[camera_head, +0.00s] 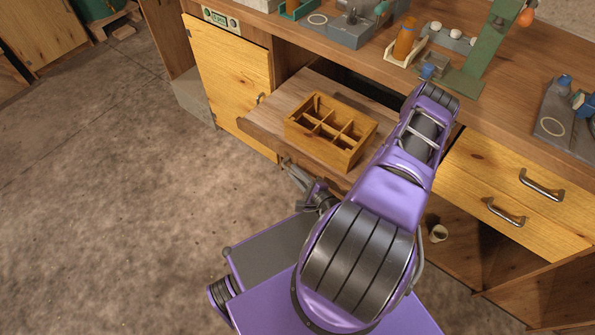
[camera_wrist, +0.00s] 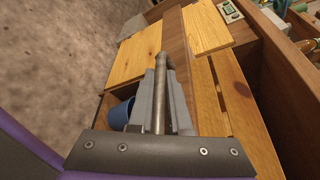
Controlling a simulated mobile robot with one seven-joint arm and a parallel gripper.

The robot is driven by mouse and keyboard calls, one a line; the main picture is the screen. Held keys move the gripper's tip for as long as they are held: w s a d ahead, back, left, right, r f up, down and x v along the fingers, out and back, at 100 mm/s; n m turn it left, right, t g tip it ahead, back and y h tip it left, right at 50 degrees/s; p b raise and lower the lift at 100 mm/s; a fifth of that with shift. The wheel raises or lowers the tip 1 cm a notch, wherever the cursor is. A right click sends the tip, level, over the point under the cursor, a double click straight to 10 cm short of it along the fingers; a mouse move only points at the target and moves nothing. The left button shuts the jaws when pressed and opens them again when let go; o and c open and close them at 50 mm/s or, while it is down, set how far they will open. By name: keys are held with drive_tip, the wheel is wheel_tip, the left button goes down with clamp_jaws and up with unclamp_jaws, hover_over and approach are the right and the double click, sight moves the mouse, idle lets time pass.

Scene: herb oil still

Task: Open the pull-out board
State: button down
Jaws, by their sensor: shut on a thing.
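The pull-out board (camera_head: 268,112) is brown wood and sticks out from under the counter in the head view. A dark gap shows behind it. A wooden divided box (camera_head: 331,130) with several compartments stands on it. My gripper (camera_head: 288,163) is low at the board's front edge. In the wrist view my gripper (camera_wrist: 160,92) is shut on a round metal bar (camera_wrist: 159,100), the handle, which lies between its fingers. My arm covers the right part of the board in the head view.
Yellow doors and drawers with metal handles (camera_head: 506,212) flank the board. The counter (camera_head: 300,45) above carries an orange bottle (camera_head: 405,38) and a green stand (camera_head: 487,50). A white cup (camera_head: 438,233) is on a low shelf. A blue container (camera_wrist: 117,113) shows in the wrist view. The floor at left is clear.

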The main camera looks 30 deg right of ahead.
drive_tip(key=c, duration=0.9)
unclamp_jaws()
drive_tip(key=shift+o, duration=0.2)
drive_tip(key=shift+s, duration=0.1)
drive_tip(key=p+v, duration=0.1)
drive_tip(key=v, duration=1.6)
drive_tip(key=shift+r, duration=0.15)
drive_tip(key=shift+s+d, duration=0.1)
